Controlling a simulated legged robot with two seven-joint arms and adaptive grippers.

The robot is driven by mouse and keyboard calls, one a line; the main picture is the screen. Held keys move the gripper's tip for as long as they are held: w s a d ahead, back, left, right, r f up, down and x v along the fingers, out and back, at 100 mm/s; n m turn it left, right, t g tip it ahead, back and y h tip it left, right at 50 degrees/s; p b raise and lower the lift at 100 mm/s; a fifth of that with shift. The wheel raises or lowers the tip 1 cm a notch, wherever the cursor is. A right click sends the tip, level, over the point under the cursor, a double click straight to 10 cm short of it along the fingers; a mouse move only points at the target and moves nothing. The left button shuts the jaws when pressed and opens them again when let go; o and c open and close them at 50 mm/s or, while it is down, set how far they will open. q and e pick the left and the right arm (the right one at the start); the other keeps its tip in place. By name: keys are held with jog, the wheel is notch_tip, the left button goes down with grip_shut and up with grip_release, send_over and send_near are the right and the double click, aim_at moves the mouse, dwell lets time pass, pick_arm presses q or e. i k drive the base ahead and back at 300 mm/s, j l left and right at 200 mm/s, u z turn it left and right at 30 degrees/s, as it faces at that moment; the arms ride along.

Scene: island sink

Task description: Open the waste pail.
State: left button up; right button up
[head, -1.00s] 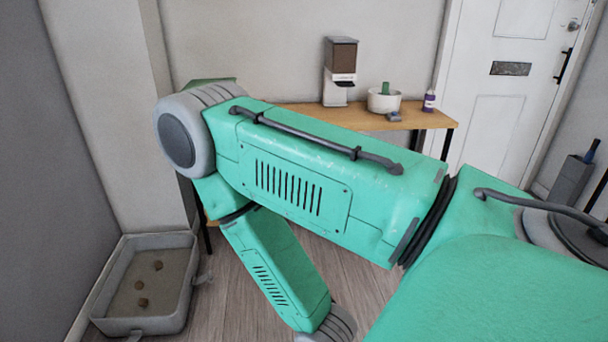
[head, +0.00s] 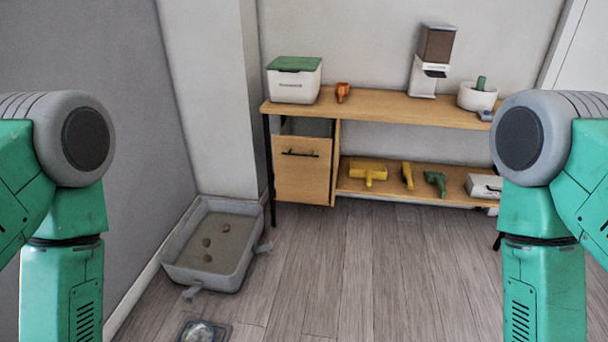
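A white pail-like box with a green lid (head: 294,79) stands at the left end of the wooden bench top in the head view. Its lid looks shut, and the dark lettering on its front is too small to read. It appears to be the waste pail. Only links of my two arms show, at the left and right edges of the view. Neither gripper is in view, and both are well away from the box as far as the picture shows.
The wooden bench (head: 390,105) also holds an orange scoop-like item (head: 342,92), a dispenser (head: 431,62) and a white bowl (head: 477,96). Its lower shelf holds several tools beside a drawer (head: 302,168). A grey litter tray (head: 212,248) lies on the floor left. The floor before the bench is mostly clear.

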aim_at(302, 149)
jog(key=i+z, duration=0.15)
jog(key=i, duration=1.15)
jog(key=i+j+z, duration=0.1)
jog(key=i, duration=1.25)
